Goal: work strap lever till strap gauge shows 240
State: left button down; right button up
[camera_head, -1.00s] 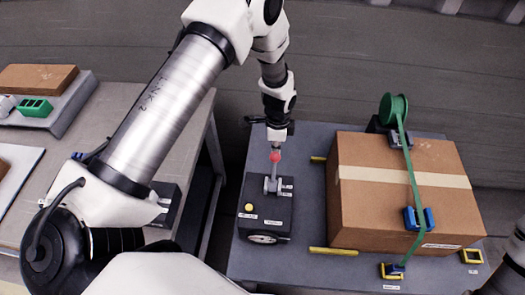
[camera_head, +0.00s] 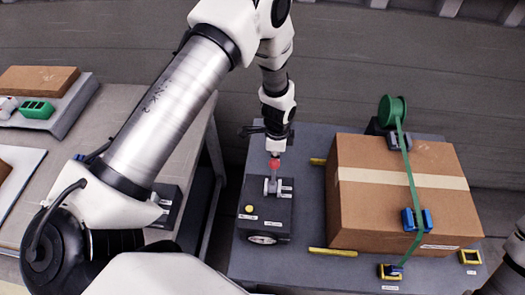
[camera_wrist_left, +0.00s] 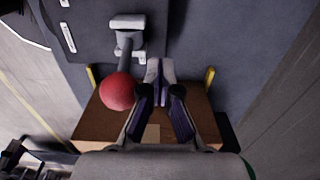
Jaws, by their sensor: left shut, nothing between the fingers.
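The strap lever (camera_head: 273,178) stands on a black box (camera_head: 250,222) and has a red knob (camera_head: 274,163). The strap gauge (camera_head: 263,239) is a round dial on the box's near end; its reading is too small to make out. My left gripper (camera_head: 275,150) is at the far side of the knob. In the left wrist view its fingers (camera_wrist_left: 160,75) are shut and empty, beside the red knob (camera_wrist_left: 117,91); I cannot tell if they touch it. A green strap (camera_head: 411,180) runs over a cardboard box (camera_head: 375,215). My right gripper is out of view.
A green spool (camera_head: 392,110) stands at the strap's far end. A blue buckle (camera_head: 417,219) and a yellow-framed anchor (camera_head: 391,272) are on the near side. Yellow bars (camera_head: 332,252) lie by the cardboard box. A side table with trays (camera_head: 60,110) is at left.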

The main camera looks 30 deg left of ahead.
aim_at(274, 167)
pick_arm(q)
jog(key=s, duration=0.1)
jog(key=s+d, duration=0.1)
jog(key=s+p, duration=0.1)
jog(key=shift+s+d, duration=0.3)
jog(key=shift+d, duration=0.1)
jog(key=shift+s+d+f+b, duration=0.25)
jog(key=shift+s+b, duration=0.2)
jog(key=shift+b, duration=0.2)
jog(key=w+p, duration=0.1)
jog(key=p, duration=0.5)
jog(key=w+a+r+p, duration=0.1)
jog(key=p, duration=0.6)
jog(key=shift+w+a+r, duration=0.1)
jog(key=shift+w+a, duration=0.05)
jog(key=shift+w, duration=0.05)
jog(key=shift+w+a+f+b, duration=0.25)
jog(key=shift+w+f+b, duration=0.4)
jog(key=shift+b, duration=0.25)
jog(key=w, duration=0.1)
jog(key=w+a+b, duration=0.1)
jog(key=w+b, duration=0.1)
jog(key=shift+w+a+r, duration=0.15)
jog(key=shift+a+r, duration=0.15)
jog(key=shift+a, duration=0.1)
